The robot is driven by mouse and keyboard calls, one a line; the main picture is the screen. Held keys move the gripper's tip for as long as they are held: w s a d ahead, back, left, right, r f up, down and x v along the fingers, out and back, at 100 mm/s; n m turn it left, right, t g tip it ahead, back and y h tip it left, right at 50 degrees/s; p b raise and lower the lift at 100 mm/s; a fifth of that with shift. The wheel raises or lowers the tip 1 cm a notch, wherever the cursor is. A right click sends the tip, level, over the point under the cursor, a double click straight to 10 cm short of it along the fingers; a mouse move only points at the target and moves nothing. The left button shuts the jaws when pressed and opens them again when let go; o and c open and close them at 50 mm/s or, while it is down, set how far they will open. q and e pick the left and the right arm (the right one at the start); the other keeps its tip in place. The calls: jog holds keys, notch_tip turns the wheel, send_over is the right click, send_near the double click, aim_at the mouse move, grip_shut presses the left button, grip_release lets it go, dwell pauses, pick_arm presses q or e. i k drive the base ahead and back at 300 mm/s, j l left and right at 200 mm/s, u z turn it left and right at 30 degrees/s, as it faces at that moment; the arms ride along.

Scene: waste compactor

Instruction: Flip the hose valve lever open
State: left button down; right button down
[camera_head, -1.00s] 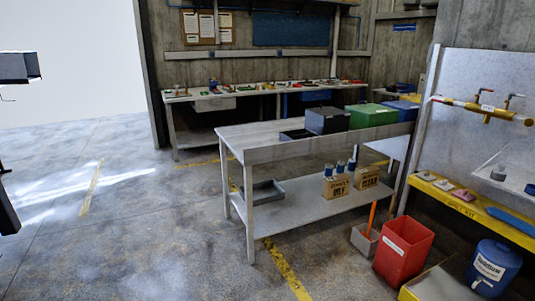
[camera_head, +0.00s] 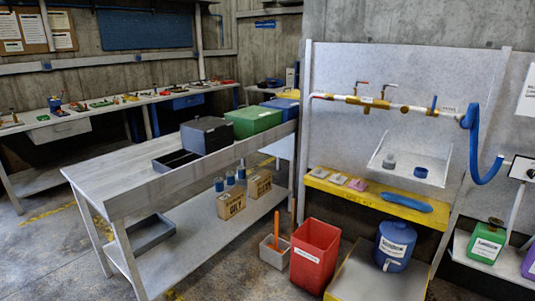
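A yellow and white pipe (camera_head: 385,104) runs across the grey back panel at the right. A small blue lever (camera_head: 434,102) stands upright near the pipe's right end, close to a thick blue hose (camera_head: 470,122). The hose hangs from the pipe end and curves down to the right. A small label beside the lever is too small to read. Neither of my grippers is in view.
A long workbench (camera_head: 130,172) with bins stands at the left. A red bin (camera_head: 314,255), a blue jug (camera_head: 394,246) and a low yellow-edged platform (camera_head: 375,280) stand before the pipe panel. A yellow shelf (camera_head: 376,202) juts out below a white sink (camera_head: 410,160).

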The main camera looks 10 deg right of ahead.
aim_at(435, 99)
jog(key=i+l+z, duration=0.1)
jog(key=i+z, duration=0.25)
jog(key=i, duration=0.3)
jog(key=i+z, duration=0.4)
jog(key=i, duration=0.25)
jog(key=i+z, duration=0.2)
jog(key=i, duration=0.2)
jog(key=i+j+z, duration=0.2)
jog(key=i, duration=0.25)
jog(key=i+z, duration=0.25)
jog(key=i, duration=0.15)
jog(key=i+j+z, duration=0.2)
jog(key=i, duration=0.2)
jog(key=j, duration=0.05)
